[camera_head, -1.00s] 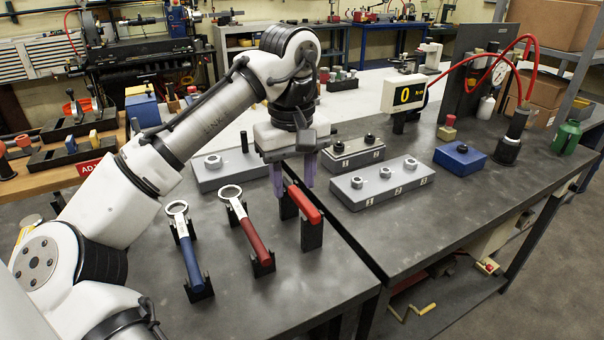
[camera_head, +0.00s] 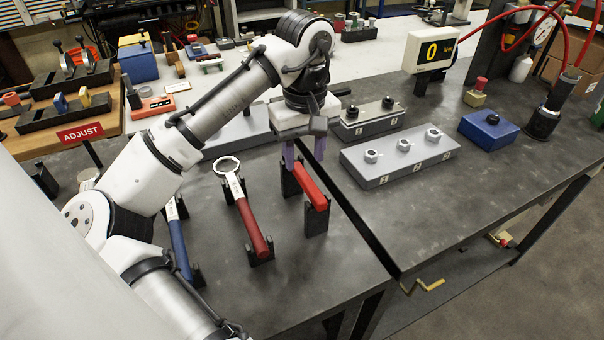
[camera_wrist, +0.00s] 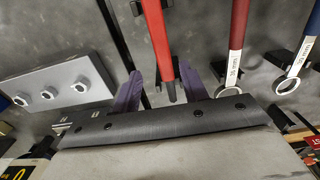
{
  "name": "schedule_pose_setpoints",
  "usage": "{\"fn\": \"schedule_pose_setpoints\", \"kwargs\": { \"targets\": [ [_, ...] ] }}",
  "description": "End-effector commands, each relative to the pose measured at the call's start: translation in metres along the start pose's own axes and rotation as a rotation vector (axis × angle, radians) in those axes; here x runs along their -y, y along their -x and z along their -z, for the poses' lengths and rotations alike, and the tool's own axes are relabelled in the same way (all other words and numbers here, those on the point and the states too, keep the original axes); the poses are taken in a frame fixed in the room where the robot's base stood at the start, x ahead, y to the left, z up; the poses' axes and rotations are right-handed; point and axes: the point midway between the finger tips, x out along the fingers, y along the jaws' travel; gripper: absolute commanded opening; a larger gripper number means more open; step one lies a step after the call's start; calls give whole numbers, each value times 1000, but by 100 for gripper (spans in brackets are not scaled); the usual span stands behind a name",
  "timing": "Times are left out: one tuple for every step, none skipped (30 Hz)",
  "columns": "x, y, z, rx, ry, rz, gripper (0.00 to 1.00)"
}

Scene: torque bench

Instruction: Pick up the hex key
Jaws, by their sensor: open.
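The hex key appears to be the long red-handled tool (camera_head: 311,187) lying on two black upright holders on the dark bench. In the wrist view the same red tool (camera_wrist: 160,42) tapers to a short dark tip. My gripper (camera_head: 304,158) is open with its purple fingers pointing down at the tool's far end. In the wrist view the gripper (camera_wrist: 163,88) has one finger on each side of the tool's dark-tipped end, with gaps visible. Whether the fingertips are level with the tool is unclear.
A red-handled ring wrench (camera_head: 248,221) and a blue-handled wrench (camera_head: 180,246) rest in holders to the left, the blue one partly behind my arm. A grey block with several nuts (camera_head: 400,155) and a blue box (camera_head: 489,130) stand to the right. The bench front is clear.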

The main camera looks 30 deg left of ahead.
Motion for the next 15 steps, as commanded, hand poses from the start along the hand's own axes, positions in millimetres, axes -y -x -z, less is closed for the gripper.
{"fn": "schedule_pose_setpoints", "kwargs": {
  "targets": [
    [1, -6, 0, 0, 0, 2, 44],
    [1, -8, 0, 0, 0, 1, 44],
    [0, -12, 0, 0, -1, 0, 44],
    [0, -13, 0, 0, -1, -1, 44],
    [0, -14, 0, 0, -1, 0, 44],
    [1, -16, 0, 0, 0, 1, 44],
    [2, -18, -1, 0, 0, 2, 44],
    [2, -20, -1, 0, 0, 2, 44],
    [4, -24, -2, -1, 1, 2, 44],
    [5, -29, -2, 0, 1, 3, 44],
    [6, -33, -2, 0, 1, 2, 44],
    [8, -39, -3, 0, 0, 3, 44],
    [9, -44, -4, 1, 0, 2, 44],
    [8, -49, -4, 1, -1, 2, 44],
    [8, -55, -4, 1, -1, 1, 44]
  ]
}}
